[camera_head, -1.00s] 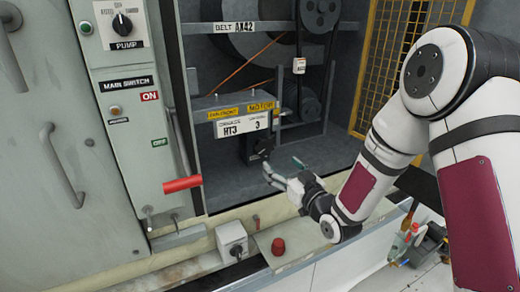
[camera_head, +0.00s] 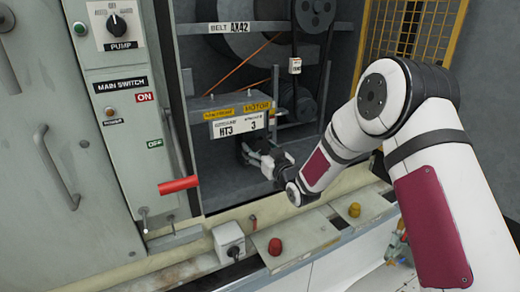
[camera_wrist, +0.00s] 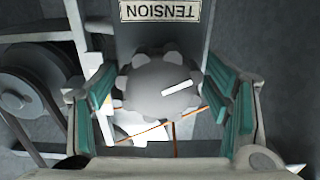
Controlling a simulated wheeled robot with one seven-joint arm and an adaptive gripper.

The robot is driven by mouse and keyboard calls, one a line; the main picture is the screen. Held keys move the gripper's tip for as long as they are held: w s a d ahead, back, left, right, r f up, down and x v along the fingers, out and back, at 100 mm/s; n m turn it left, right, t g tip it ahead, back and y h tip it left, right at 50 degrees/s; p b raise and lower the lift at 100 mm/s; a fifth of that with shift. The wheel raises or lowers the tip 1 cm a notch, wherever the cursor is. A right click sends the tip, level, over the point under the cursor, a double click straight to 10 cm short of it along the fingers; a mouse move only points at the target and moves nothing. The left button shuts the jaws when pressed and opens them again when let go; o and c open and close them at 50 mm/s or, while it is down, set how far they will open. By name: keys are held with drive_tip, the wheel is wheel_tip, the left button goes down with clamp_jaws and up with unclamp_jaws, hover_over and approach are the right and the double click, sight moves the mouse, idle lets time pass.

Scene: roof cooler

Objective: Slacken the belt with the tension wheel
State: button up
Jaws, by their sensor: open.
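The tension wheel (camera_wrist: 160,85) is a grey lobed knob with a white mark, seen in the wrist view below an upside-down TENSION label (camera_wrist: 160,10). My gripper (camera_wrist: 165,108) is open, with its green-padded fingers on either side of the wheel; I cannot tell whether they touch it. In the head view my gripper (camera_head: 252,155) reaches into the cabinet under the motor box (camera_head: 238,122), and the wheel is hidden there. The orange belt (camera_head: 238,68) runs slanting up behind the box, below the BELT AX42 label (camera_head: 228,28).
Left of the opening is a switch panel (camera_head: 120,130) with a red-handled lever (camera_head: 179,185). Pulleys (camera_head: 315,15) stand at the back. A red knob (camera_head: 275,247), a yellow knob (camera_head: 354,210) and a grey switch box (camera_head: 229,240) sit on the front ledge. A yellow mesh guard (camera_head: 410,45) is at the right.

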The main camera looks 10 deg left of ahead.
drive_tip(key=c, duration=1.2)
